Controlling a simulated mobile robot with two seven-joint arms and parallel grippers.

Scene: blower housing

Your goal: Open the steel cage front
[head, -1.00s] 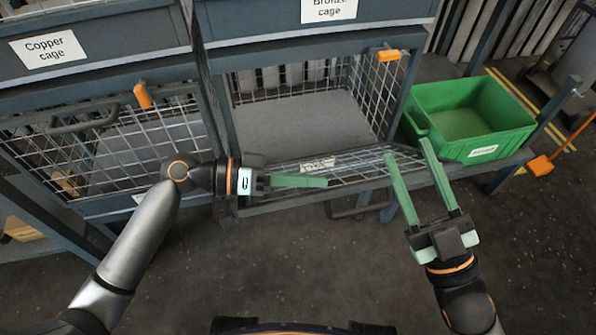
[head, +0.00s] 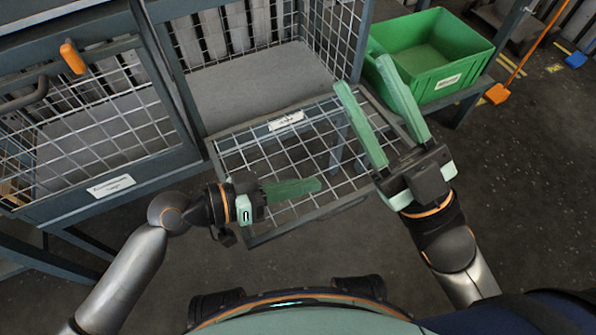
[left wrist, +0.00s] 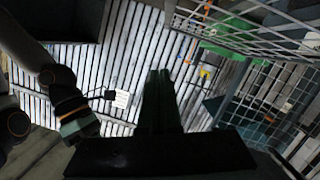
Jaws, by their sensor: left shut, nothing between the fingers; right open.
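A wire-mesh cage front (head: 285,122) with a white label, too small to read, is folded down and out from the right-hand cage (head: 190,70) in the head view. It lies roughly flat, and the cage opening above it is clear. My left gripper (head: 318,184) is shut and empty at the outer left part of this mesh; I cannot tell whether it touches it. In the left wrist view its shut fingers (left wrist: 160,95) point away, with mesh (left wrist: 245,30) at upper right. My right gripper (head: 362,72) is open and empty above the front's right end.
A closed mesh cage (head: 100,110) with an orange latch (head: 73,57) stands at the left. A green bin (head: 435,55) sits right of the open cage. Dark floor (head: 510,190) is free at the right.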

